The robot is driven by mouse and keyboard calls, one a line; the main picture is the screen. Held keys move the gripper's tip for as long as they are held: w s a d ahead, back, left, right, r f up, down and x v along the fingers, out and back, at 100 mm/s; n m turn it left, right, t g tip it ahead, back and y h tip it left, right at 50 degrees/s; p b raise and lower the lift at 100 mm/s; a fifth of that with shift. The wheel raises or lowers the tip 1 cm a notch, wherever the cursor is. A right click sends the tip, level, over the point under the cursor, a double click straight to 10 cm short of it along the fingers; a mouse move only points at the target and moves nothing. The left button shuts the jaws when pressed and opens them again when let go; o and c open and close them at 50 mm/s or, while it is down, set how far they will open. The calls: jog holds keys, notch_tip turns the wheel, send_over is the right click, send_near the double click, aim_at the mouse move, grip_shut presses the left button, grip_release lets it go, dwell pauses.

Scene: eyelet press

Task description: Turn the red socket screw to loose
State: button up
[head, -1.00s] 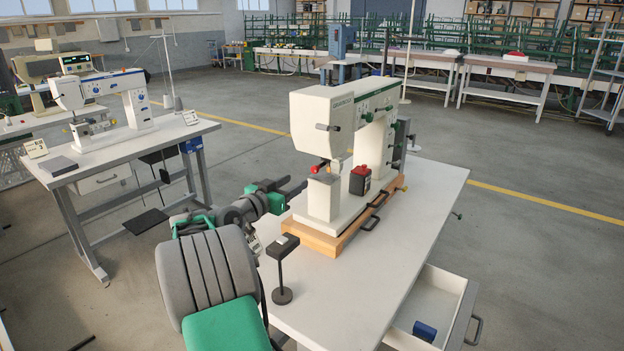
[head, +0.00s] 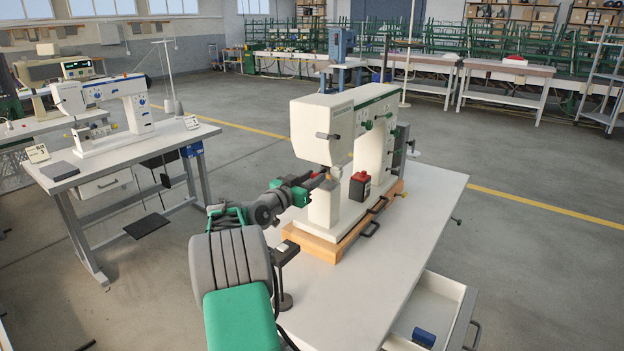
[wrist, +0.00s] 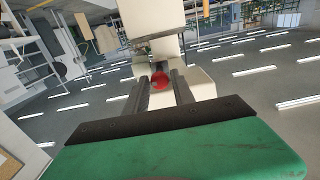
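The red socket screw (wrist: 160,80) shows as a round red head on the pale eyelet press, just ahead of and between my fingertips in the wrist view. My gripper (wrist: 159,78) is open, with one dark finger on each side of the red head and no clear contact visible. In the head view my gripper (head: 322,177) reaches to the left side of the white press (head: 325,122), under its overhanging head. There my fingers largely hide the screw. How far the screw is turned cannot be told.
A black-and-red box (head: 360,187) stands beside the press column. The press sits on a wooden base (head: 315,247) on a white table (head: 420,200). A black stand (head: 285,275) is close to my arm. An open drawer (head: 440,305) juts out at the lower right.

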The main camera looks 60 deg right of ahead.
grip_shut()
